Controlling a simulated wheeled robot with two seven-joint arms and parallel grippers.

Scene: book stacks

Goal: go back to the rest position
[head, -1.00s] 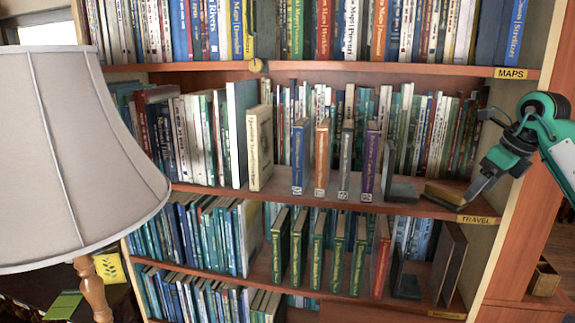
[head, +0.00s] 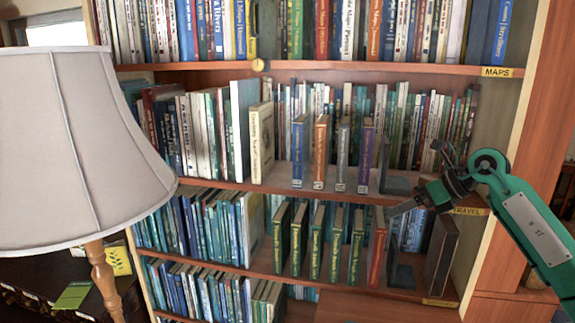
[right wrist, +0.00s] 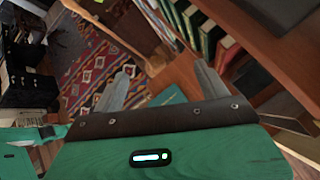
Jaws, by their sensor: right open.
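My right gripper (head: 398,208) comes in from the right in the head view, in front of the edge of the middle shelf near the TRAVEL label (head: 470,211). In the right wrist view the gripper (right wrist: 165,80) has its two fingers spread apart with nothing between them. Blue (head: 299,152), orange (head: 321,152), grey (head: 343,155) and purple (head: 366,155) books stand upright on the middle shelf, left of the gripper. The right end of that shelf is partly hidden by my right arm. My left gripper is not in view.
A lamp with a pale shade (head: 75,150) stands close on the left. Green books (head: 281,240) and a red book (head: 377,252) stand on the lower shelf. A patterned rug (right wrist: 105,55) lies on the floor in the right wrist view.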

